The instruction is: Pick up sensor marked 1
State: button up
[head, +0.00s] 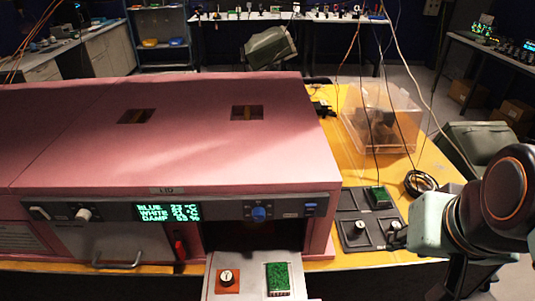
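No number can be read on any small part, so I cannot tell which sensor is marked 1. A white-topped round part on an orange base (227,279) sits at the left of the pulled-out light tray (252,262). A green board (279,278) lies at its right. On a dark sectioned tray (349,213) at right are another green board (378,197) and a round white-topped part (357,228). A second round part (394,227) is beside my arm. My arm reaches in from the right edge; its fingers cannot be made out.
A pink foam enclosure (170,120) with two top slots fills the left and middle. Its front panel carries a lit display (169,212) and a blue knob (259,214). A clear bin (380,120) stands behind the dark tray. Loose cables hang above the yellow table (435,165).

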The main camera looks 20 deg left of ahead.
aim_at(226, 276)
jog(key=k+j, duration=0.1)
jog(key=j, duration=0.3)
jog(key=k+j, duration=0.15)
jog(key=j, duration=0.25)
jog(key=k+j, duration=0.1)
jog(key=j, duration=0.3)
jog(key=k+j, duration=0.15)
jog(key=j, duration=0.3)
